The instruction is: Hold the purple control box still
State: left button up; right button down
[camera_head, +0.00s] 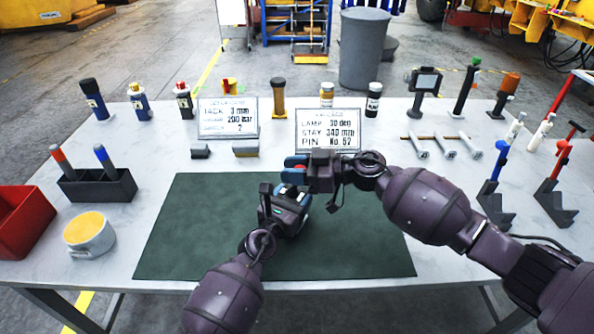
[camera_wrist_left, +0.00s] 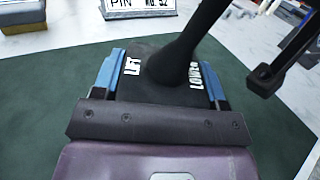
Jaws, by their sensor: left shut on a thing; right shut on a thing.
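The control box (camera_head: 291,197) looks dark on top in the head view. In the left wrist view, its black face (camera_wrist_left: 150,85) carries the words LIFT and LOWER, with a black cone and rod rising up and right. My left gripper (camera_head: 291,199) is shut on the box, with blue pads at both sides. A purple surface (camera_wrist_left: 155,162) lies below a black screwed strip; I cannot tell whether it is box or gripper. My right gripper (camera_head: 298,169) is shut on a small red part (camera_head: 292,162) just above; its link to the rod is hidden.
A green mat (camera_head: 345,252) lies under both grippers on the white table. Two sign boards (camera_head: 228,118) (camera_head: 328,130) stand behind. A black holder (camera_head: 98,188), yellow-topped pot (camera_head: 90,236) and red bin (camera_head: 24,220) are left. Blue and red stands (camera_head: 494,200) (camera_head: 556,195) are right.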

pick_arm(q)
jog(key=shift+s+d, duration=0.1)
jog(key=shift+d, duration=0.1)
pick_arm(e)
jog(key=shift+w+a+f, duration=0.1)
jog(key=shift+w+a, duration=0.15)
jog(key=shift+a, duration=0.25)
jog(key=shift+w+a, duration=0.2)
jog(key=shift+a, duration=0.25)
jog(key=shift+f, duration=0.1)
jog(key=c, duration=0.8)
grip_release()
pick_arm(q)
jog(key=shift+a, duration=0.1)
pick_arm(e)
jog(key=shift+d, duration=0.1)
jog(key=shift+d, duration=0.25)
pick_arm(q)
jog(key=shift+a, duration=0.1)
pick_arm(e)
jog(key=v, duration=1.1)
jog(key=shift+s+d, duration=0.15)
jog(key=shift+d, duration=0.05)
